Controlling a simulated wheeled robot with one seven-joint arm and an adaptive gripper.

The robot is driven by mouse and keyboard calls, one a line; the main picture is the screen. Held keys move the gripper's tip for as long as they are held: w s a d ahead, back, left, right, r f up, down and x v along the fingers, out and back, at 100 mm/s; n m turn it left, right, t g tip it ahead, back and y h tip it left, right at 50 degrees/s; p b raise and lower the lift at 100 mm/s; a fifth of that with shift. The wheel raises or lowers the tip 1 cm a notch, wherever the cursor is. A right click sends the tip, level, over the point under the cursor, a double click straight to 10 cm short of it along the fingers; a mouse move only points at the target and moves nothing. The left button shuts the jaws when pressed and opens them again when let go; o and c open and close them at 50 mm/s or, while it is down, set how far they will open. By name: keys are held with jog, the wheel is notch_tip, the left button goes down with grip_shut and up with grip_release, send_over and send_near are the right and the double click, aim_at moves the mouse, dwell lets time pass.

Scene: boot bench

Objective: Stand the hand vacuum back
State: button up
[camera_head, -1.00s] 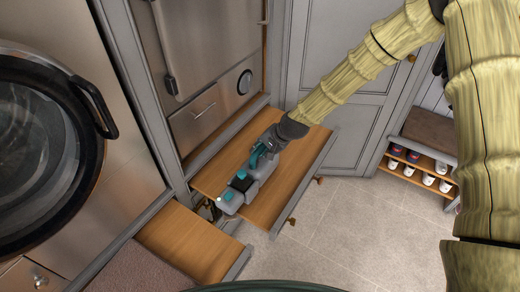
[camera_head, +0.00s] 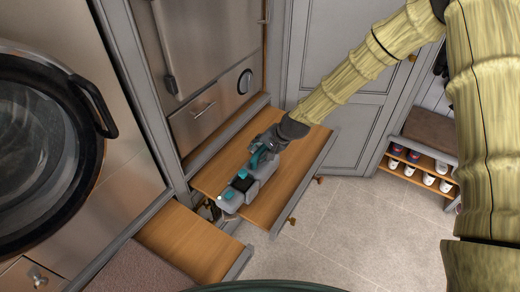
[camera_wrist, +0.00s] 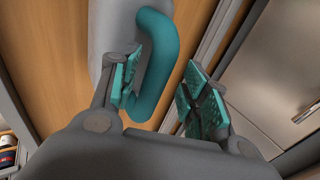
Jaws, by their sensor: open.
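The hand vacuum (camera_head: 234,197) is grey with teal parts and a dark band. It lies on its side along a pulled-out wooden shelf (camera_head: 285,180), its near end at the shelf's left edge. My gripper (camera_head: 262,156) is at its far end, by the teal handle. In the wrist view the teal loop handle (camera_wrist: 160,70) stands between the two teal-padded fingers of my gripper (camera_wrist: 160,92). The fingers are apart, with a gap on the right side of the handle. The grey vacuum body (camera_wrist: 112,25) shows behind the left finger.
A lower wooden drawer (camera_head: 190,243) is pulled out at the near left. A steel appliance with a round door (camera_head: 45,145) stands at the left. A bench with shoes (camera_head: 422,170) is at the right. The tiled floor (camera_head: 350,240) is clear.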

jog(key=v, duration=1.1)
jog(key=shift+r, duration=0.4)
jog(key=shift+s+d+f, duration=0.1)
jog(key=shift+d+f, duration=0.05)
jog(key=s+d+f+n+g+h, duration=0.2)
jog(key=s+d+f, duration=0.2)
jog(key=s+f, duration=0.85)
jog(key=s+d+f+n+g+h, duration=0.15)
jog(key=s+d+f, duration=0.25)
jog(key=s+f, duration=0.8)
jog(key=s+d+f+n+h+b, duration=0.1)
jog(key=s+d+f, duration=0.1)
jog(key=s, duration=0.6)
jog(key=s+d+f+n+b, duration=0.1)
jog(key=s+d+f+n, duration=0.1)
jog(key=s, duration=0.6)
jog(key=shift+d+f+g+h, duration=0.35)
jog(key=shift+d+f+g, duration=0.1)
jog(key=shift+d+f, duration=0.25)
